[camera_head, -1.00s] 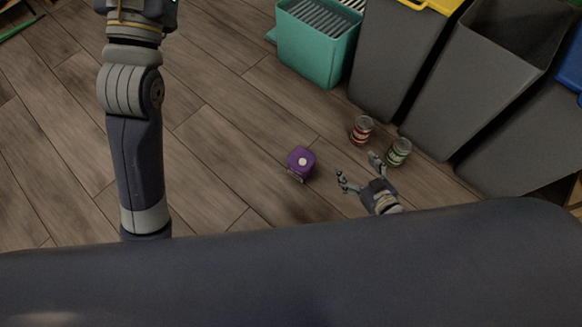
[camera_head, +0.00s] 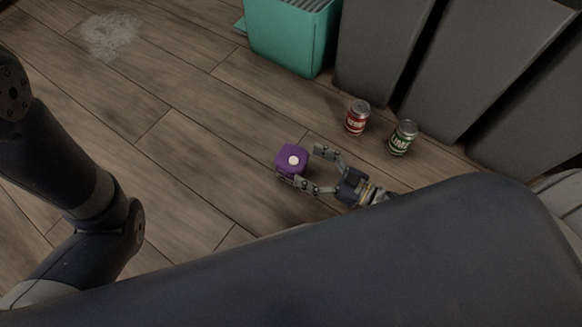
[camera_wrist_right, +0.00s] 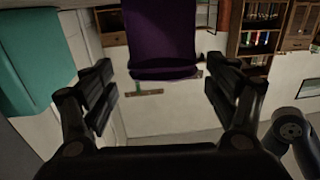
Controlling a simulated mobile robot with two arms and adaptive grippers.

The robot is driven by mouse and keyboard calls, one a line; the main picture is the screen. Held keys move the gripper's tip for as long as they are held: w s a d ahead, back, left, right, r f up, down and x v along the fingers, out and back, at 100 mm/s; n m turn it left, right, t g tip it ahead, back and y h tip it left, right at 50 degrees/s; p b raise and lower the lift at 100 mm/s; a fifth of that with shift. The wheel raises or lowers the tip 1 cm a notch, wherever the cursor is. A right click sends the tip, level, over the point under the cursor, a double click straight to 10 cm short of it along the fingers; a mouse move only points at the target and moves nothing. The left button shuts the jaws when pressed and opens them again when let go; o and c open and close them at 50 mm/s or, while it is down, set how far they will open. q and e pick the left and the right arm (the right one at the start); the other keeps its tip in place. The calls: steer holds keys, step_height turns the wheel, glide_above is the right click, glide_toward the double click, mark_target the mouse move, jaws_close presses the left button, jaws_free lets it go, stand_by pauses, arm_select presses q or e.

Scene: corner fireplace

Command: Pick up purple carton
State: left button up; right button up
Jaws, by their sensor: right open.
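The purple carton (camera_head: 291,159), with a round white spot on top, stands on the wooden floor near the middle of the head view. My right gripper (camera_head: 303,168) is open beside it on its right, with the lower finger close to the carton's front side and the other finger to its upper right. In the right wrist view the carton (camera_wrist_right: 160,35) is ahead, between and beyond the two spread fingers (camera_wrist_right: 160,82). I cannot tell whether a finger touches it. My left arm shows at the left, but its gripper is out of view.
A red can (camera_head: 357,119) and a green can (camera_head: 402,139) stand on the floor to the right of the carton. A teal bin (camera_head: 290,42) and dark grey bins (camera_head: 381,55) line the back. The floor left of the carton is clear.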

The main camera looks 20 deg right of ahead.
mark_target(292, 157)
steer(key=b+x, duration=0.3)
steer(key=x, duration=0.2)
steer(key=shift+a, duration=0.3)
steer(key=shift+w+a, duration=0.1)
steer(key=shift+w, duration=0.1)
steer(key=shift+r, duration=0.1)
steer(key=c, duration=1.2)
